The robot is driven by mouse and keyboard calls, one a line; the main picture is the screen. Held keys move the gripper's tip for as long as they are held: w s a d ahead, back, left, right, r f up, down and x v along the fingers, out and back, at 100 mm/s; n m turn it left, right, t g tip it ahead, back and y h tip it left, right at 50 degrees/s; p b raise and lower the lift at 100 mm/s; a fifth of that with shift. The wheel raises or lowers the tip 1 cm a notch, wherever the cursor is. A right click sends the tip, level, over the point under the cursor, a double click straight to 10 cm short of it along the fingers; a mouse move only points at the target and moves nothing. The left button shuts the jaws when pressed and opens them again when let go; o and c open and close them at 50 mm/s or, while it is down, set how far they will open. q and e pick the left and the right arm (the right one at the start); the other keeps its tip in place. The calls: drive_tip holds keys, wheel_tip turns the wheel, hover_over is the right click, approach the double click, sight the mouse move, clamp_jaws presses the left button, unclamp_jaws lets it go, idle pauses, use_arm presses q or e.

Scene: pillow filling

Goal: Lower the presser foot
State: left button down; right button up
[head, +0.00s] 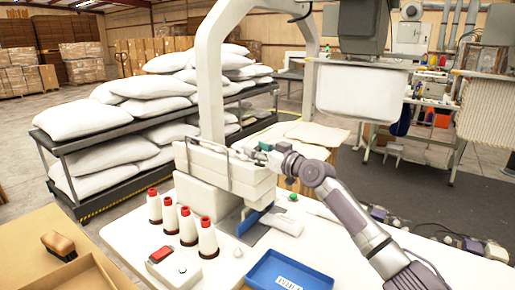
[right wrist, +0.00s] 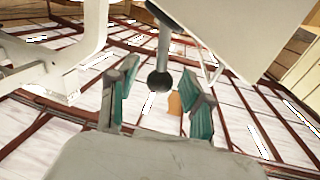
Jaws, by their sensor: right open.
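The white sewing machine (head: 225,170) stands on the white table, with a tall curved frame above it. My right gripper (head: 262,152) is at the right side of the machine's head. In the right wrist view, my right gripper (right wrist: 160,76) is open, its teal-padded fingers on either side of a black ball knob (right wrist: 160,82) on a grey rod. The knob appears between the fingertips with gaps on both sides; its exact depth is hard to tell. The presser foot itself cannot be made out. My left gripper is not in view.
Several red-topped thread cones (head: 187,226), a switch box with a red button (head: 173,268) and a blue tray (head: 285,272) are on the table. White pillows (head: 105,145) fill a rack (head: 55,150) behind at left. A brown brush (head: 58,244) lies at lower left.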

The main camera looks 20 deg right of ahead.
drive_tip(key=shift+w, duration=0.1)
clamp_jaws()
drive_tip(key=shift+d, duration=0.1)
idle(0.3)
drive_tip(key=m, duration=0.1)
drive_tip(key=w+d+m, duration=0.1)
drive_tip(key=m, duration=0.2)
drive_tip(key=shift+w+d+g, duration=0.15)
drive_tip(key=shift+d+g, duration=0.1)
drive_tip(key=shift+g, duration=0.15)
drive_tip(key=m, duration=0.1)
drive_tip(key=d+m, duration=0.1)
drive_tip(key=shift+w+f+m+g, duration=0.25)
drive_tip(key=shift+w+m+g, duration=0.05)
drive_tip(key=shift+w, duration=0.05)
drive_tip(key=shift+w+d+f+m+g, duration=0.2)
drive_tip(key=shift+d+f+m, duration=0.05)
drive_tip(key=shift+m, duration=0.4)
drive_tip(key=shift+w+d+f+m+g, duration=0.2)
drive_tip(key=shift+m, duration=0.45)
